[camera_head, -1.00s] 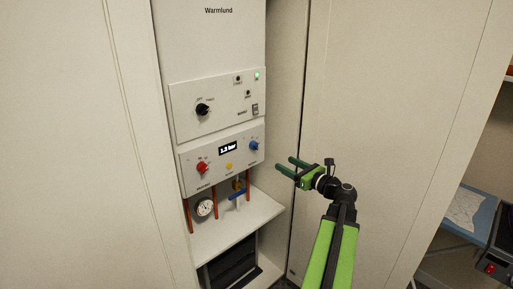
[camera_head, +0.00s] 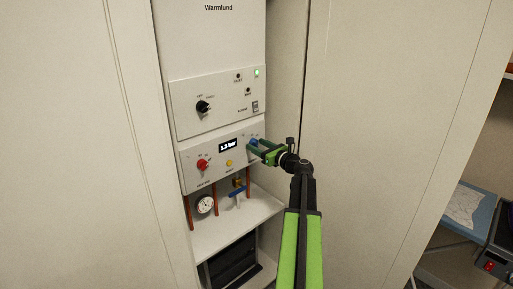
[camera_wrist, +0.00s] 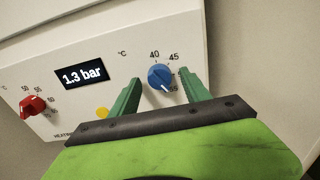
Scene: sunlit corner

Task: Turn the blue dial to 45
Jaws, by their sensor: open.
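The blue dial (camera_head: 254,141) sits at the right of the lower white control panel, partly covered by my gripper in the head view. In the wrist view the blue dial (camera_wrist: 159,75) shows between my fingertips, with 40 and 45 printed above it. Its white mark points down and to the right, near a partly hidden number ending in 5. My gripper (camera_wrist: 161,78) is open, one green finger on each side of the dial. I cannot tell whether the fingers touch it. In the head view my gripper (camera_head: 256,148) reaches in from the right.
The panel also has a red dial (camera_head: 202,165), a yellow button (camera_head: 229,163) and a display (camera_head: 228,146) reading 1.3 bar. A black knob (camera_head: 203,107) is above. A gauge (camera_head: 205,204) and a blue valve handle (camera_head: 237,192) are below. A cabinet wall (camera_head: 390,120) stands at right.

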